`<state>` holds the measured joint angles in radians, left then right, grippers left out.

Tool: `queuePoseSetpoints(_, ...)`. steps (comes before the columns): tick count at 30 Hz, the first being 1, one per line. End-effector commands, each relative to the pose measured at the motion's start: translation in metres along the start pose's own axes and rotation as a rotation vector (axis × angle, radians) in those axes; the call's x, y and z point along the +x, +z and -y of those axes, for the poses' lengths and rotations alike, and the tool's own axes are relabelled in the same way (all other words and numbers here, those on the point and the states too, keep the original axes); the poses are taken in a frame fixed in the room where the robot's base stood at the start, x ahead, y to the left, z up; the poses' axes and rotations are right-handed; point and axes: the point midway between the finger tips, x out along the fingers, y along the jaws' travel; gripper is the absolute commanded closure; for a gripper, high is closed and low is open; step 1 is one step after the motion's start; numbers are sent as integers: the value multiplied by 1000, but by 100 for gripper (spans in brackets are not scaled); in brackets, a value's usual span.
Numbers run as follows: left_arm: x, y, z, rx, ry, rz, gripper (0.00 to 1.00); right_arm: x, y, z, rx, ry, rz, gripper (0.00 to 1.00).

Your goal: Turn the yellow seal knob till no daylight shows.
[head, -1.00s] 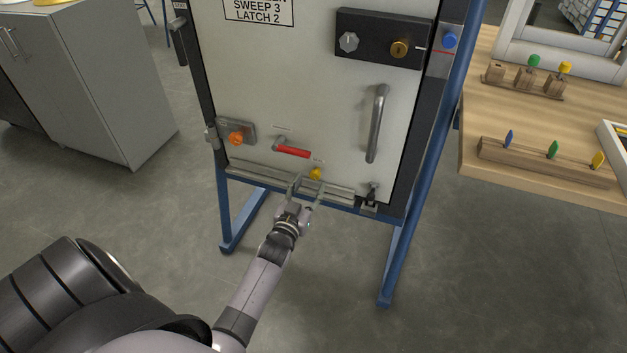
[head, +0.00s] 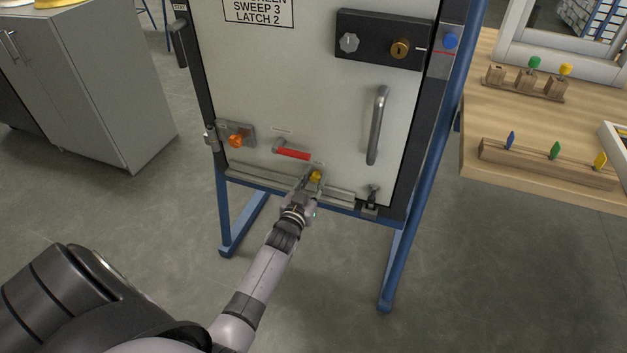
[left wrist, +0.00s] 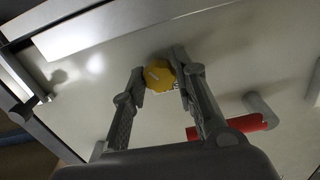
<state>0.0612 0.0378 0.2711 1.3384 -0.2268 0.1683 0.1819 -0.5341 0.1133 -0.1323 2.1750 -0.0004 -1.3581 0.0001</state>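The yellow seal knob (head: 316,176) sits low on the pale door (head: 300,95), just above the metal strip (head: 262,183) along its bottom edge. My left gripper (head: 311,181) reaches it from below. In the left wrist view, the knob (left wrist: 159,76) lies between the fingertips of my left gripper (left wrist: 161,80), which appear to touch it on both sides. A pale bar (left wrist: 100,28) crosses the top of that view. Whether light shows under the door's edge cannot be told. My right gripper is out of view.
A red lever (head: 293,154) is just above the knob, and an orange knob (head: 236,140) is to the left. A black latch (head: 371,196) is right of the strip. A grey handle (head: 377,125) and blue frame legs (head: 394,268) stand right. A wooden bench (head: 535,125) is further right.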

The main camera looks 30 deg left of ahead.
Motion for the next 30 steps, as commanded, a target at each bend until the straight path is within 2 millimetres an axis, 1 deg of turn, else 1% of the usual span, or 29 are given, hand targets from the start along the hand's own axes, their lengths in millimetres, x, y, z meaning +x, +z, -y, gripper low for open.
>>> queuePoseSetpoints(1, 0, 0, 0, 0, 0, 0, 80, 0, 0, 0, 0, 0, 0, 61)
queuePoseSetpoints(10, 0, 0, 0, 0, 0, 0, 100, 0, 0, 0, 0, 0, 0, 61)
queuePoseSetpoints(13, 0, 0, 0, 7, 0, 0, 100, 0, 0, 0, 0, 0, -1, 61)
queuePoseSetpoints(15, 0, -1, 0, 47, 0, 1, 100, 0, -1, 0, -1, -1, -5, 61)
queuePoseSetpoints(18, 0, -1, 0, 152, -1, 2, 100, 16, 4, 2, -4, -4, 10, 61)
queuePoseSetpoints(21, 0, -1, 0, 252, 0, 1, 100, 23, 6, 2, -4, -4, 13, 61)
queuePoseSetpoints(24, 0, 0, -1, 307, 0, 0, 100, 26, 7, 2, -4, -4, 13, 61)
queuePoseSetpoints(30, 0, 0, -1, 317, 0, 0, 100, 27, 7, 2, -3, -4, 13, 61)
